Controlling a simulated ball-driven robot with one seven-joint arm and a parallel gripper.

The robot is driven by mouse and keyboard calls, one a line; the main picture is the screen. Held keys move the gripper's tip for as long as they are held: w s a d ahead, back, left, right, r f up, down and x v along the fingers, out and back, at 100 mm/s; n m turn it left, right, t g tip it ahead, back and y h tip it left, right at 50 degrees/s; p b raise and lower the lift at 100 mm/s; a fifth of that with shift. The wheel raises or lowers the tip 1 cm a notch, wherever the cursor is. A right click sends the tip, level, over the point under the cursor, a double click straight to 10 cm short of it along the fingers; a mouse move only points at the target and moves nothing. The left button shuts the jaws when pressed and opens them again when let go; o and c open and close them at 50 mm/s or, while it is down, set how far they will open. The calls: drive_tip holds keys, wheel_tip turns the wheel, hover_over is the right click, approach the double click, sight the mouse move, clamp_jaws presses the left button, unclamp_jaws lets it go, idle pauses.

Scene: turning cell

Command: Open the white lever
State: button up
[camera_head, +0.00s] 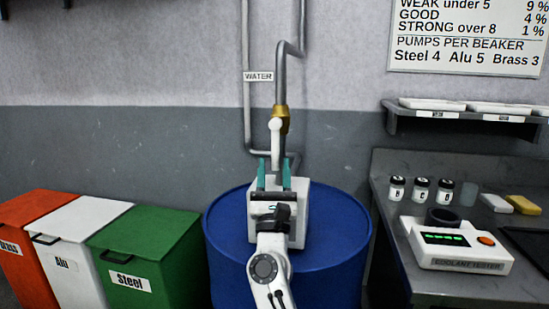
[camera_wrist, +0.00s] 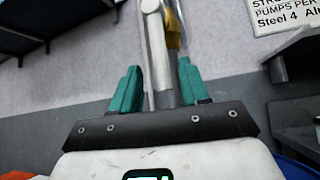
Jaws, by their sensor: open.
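The white lever (camera_head: 275,138) hangs down in front of the brass valve (camera_head: 283,113) on the grey pipe. In the wrist view the lever (camera_wrist: 150,8) shows near the top, beside the brass valve (camera_wrist: 172,30). My gripper (camera_head: 273,170) has two teal fingers, spread apart and empty. In the wrist view the lever and pipe appear beyond the gap between the fingers (camera_wrist: 158,78). I cannot tell exactly how far the fingers are from the lever.
A blue drum (camera_head: 340,240) stands below the pipe, behind my arm. Orange, white and green bins (camera_head: 150,235) stand at left. At right, a metal bench (camera_head: 480,285) holds a coolant tester (camera_head: 455,245) and several small containers. A wall shelf (camera_head: 460,125) hangs above the bench.

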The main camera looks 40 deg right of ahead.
drive_tip(key=v, duration=0.5)
drive_tip(key=shift+s+a+f+b, duration=0.2)
drive_tip(key=shift+f+b, duration=0.1)
drive_tip(key=shift+b, duration=0.1)
drive_tip(key=a+f+n+t+y+p, duration=0.15)
drive_tip(key=a+f+n+y, duration=0.3)
drive_tip(key=n+y, duration=0.7)
drive_tip(key=a+f+n+y+p, duration=0.4)
drive_tip(key=n+y, duration=0.4)
drive_tip(key=n, duration=0.6)
drive_tip(key=s+a+f+n+g+y+p, duration=0.1)
drive_tip(key=s+a+f+n+g, duration=0.15)
drive_tip(key=f+n+g, duration=0.2)
drive_tip(key=s+a+f+n+g+y+p, duration=0.1)
drive_tip(key=s+a+f+n+g, duration=0.1)
drive_tip(key=s+f+n+g, duration=0.3)
drive_tip(key=s+d+f+n+g+h+p, duration=0.1)
drive_tip(key=s+f+n+g, duration=0.2)
drive_tip(key=s, duration=0.6)
drive_tip(key=s+d+f+n+g+h+p, duration=0.1)
drive_tip(key=s+f+n+g, duration=0.2)
drive_tip(key=s, duration=0.6)
drive_tip(key=s+d+f+n+g+h+p, duration=0.1)
drive_tip(key=s+f+n+g+p, duration=0.1)
drive_tip(key=s+f+g, duration=0.3)
drive_tip(key=s+f+n, duration=0.1)
drive_tip(key=s, duration=0.3)
drive_tip(key=shift+s+d+h, duration=0.25)
drive_tip(key=shift+d+h, duration=0.1)
drive_tip(key=shift+d, duration=0.05)
